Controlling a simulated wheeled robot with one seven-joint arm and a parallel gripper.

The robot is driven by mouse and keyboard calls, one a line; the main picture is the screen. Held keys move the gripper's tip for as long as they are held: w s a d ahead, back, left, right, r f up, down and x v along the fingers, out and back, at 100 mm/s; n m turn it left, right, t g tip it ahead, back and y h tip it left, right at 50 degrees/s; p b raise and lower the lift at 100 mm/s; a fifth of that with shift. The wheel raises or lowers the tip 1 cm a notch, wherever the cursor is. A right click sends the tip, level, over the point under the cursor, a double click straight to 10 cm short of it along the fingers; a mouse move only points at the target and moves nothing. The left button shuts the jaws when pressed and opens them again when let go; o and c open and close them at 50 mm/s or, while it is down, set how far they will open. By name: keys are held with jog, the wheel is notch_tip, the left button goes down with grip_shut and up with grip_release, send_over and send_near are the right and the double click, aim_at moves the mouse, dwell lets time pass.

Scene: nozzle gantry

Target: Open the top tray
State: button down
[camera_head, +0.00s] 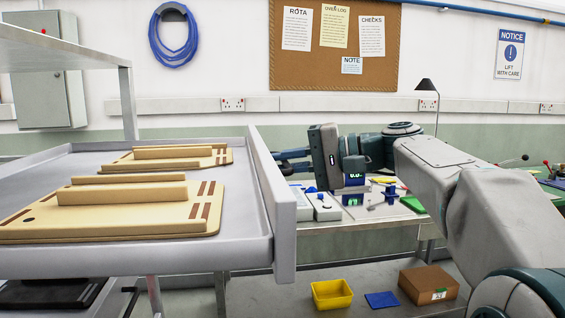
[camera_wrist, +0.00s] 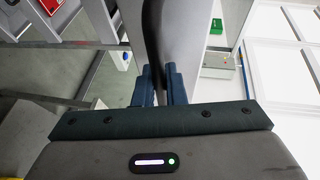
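The top tray (camera_head: 245,248) is a grey, shallow tray at the left of the head view, standing out to the right past the rack's upright post. Its tall front panel (camera_head: 272,195) faces my arm. In the wrist view a dark curved handle (camera_wrist: 152,35) runs along the grey panel (camera_wrist: 182,40). My gripper (camera_wrist: 160,85) has its two blue fingers on either side of the handle and looks shut on it. In the head view my gripper (camera_head: 288,160) is at the panel's far side; the panel hides the handle there.
Two tan boards with wooden blocks, a nearer one (camera_head: 120,222) and a farther one (camera_head: 165,160), lie in the tray. A workbench (camera_head: 350,222) with small items stands behind my arm. A yellow bin (camera_head: 332,294) and a cardboard box (camera_head: 428,285) sit on its lower shelf.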

jog(key=c, duration=1.8)
grip_release()
jog(key=shift+o, duration=0.2)
jog(key=v, duration=1.3)
jog(key=shift+d+r, duration=0.15)
jog(key=shift+d, duration=0.2)
jog(key=shift+s, duration=0.1)
